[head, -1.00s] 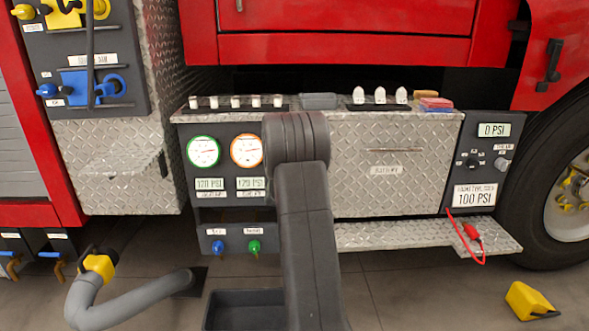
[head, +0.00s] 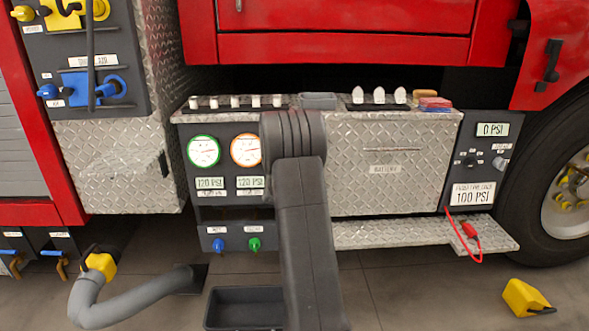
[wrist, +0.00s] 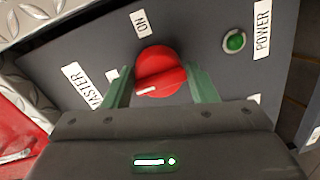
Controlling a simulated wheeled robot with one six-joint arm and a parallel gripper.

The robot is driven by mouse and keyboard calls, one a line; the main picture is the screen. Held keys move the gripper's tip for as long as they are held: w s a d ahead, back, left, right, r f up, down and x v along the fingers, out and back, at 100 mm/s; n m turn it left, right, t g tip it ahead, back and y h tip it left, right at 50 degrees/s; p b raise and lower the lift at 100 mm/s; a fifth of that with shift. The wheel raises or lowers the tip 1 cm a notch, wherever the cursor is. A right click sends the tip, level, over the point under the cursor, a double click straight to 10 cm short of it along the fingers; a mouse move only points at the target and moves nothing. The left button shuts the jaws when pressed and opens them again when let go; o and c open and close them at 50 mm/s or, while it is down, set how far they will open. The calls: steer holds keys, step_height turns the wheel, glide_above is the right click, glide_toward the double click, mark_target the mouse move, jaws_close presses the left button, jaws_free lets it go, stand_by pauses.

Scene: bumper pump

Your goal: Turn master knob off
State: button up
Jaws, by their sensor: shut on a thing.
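The red master knob (wrist: 160,68) sits on a dark panel in the wrist view, with a white mark on its lower left side. An "ON" label (wrist: 141,23) is above it, and a partly hidden label ending in "ASTER" (wrist: 82,86) is to its left. My gripper (wrist: 160,88) has its two green fingers on either side of the knob, shut on it. In the head view my arm hides both gripper and knob.
A green light (wrist: 234,41) next to a "POWER" label (wrist: 262,30) is right of the knob. In the head view, two round gauges (head: 204,151) are left of my arm. A grey hose (head: 135,298) and a yellow wedge (head: 525,296) lie on the floor.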

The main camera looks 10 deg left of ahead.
steer(key=shift+w+r, duration=0.1)
steer(key=shift+r, duration=0.15)
steer(key=o, duration=0.9)
steer(key=shift+d, duration=0.1)
steer(key=shift+f, duration=0.1)
steer(key=p+v, duration=0.2)
steer(key=v, duration=1.2)
steer(key=shift+f, duration=0.1)
steer(key=shift+w, duration=0.1)
steer(key=b+x, duration=0.2)
steer(key=x, duration=1.1)
steer(key=shift+w+a, duration=0.25)
steer(key=shift+w, duration=0.1)
